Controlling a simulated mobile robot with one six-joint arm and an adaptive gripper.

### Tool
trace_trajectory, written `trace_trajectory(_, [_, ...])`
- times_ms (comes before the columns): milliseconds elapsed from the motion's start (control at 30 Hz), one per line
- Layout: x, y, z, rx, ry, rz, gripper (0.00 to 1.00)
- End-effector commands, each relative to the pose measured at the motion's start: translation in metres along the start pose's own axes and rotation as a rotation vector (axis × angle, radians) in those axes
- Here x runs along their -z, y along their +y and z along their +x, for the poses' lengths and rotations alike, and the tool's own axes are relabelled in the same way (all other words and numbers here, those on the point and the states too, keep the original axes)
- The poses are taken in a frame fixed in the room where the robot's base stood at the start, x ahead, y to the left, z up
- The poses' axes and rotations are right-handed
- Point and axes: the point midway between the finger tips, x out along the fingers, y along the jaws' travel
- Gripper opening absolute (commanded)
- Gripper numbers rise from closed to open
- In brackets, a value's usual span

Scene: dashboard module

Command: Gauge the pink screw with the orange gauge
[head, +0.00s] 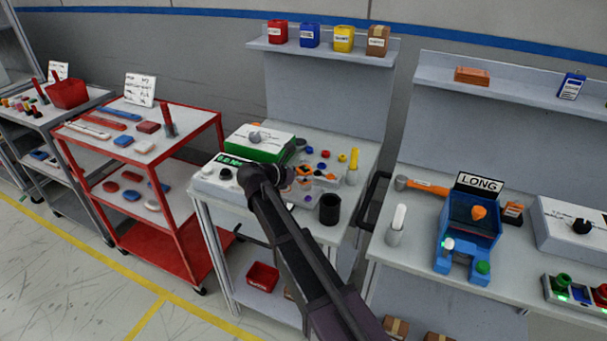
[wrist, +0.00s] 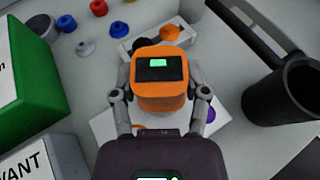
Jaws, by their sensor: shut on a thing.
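In the wrist view my gripper (wrist: 162,105) is shut on the orange gauge (wrist: 178,102), a rounded orange block with a dark screen and a green readout. One finger is on each side of it. The gauge is above a white sheet or plate (wrist: 104,128) on the bench. A purple piece (wrist: 209,115) shows at its right edge, partly hidden by the right finger. I cannot make out a clearly pink screw; the gauge and gripper cover the spot below. In the head view my arm reaches over the middle bench and mostly hides the gripper.
A black cup (wrist: 285,94) stands close on the right, and a green box (wrist: 35,75) on the left. A white block (wrist: 140,42) with an orange knob (wrist: 169,32) lies beyond the gauge.

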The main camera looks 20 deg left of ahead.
Motion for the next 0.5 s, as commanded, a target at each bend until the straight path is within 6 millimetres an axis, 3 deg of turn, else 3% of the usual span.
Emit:
trace_trajectory(267, [0.0025,-0.0001,0.0011,0.000,0.000,0.000,0.02])
trace_trajectory(300, [0.0020,-0.0001,0.0009,0.000,0.000,0.000,0.71])
trace_trajectory(400, [0.0019,-0.0001,0.0009,0.000,0.000,0.000,0.99])
trace_trajectory(500, [0.0019,-0.0001,0.0009,0.000,0.000,0.000,0.99])
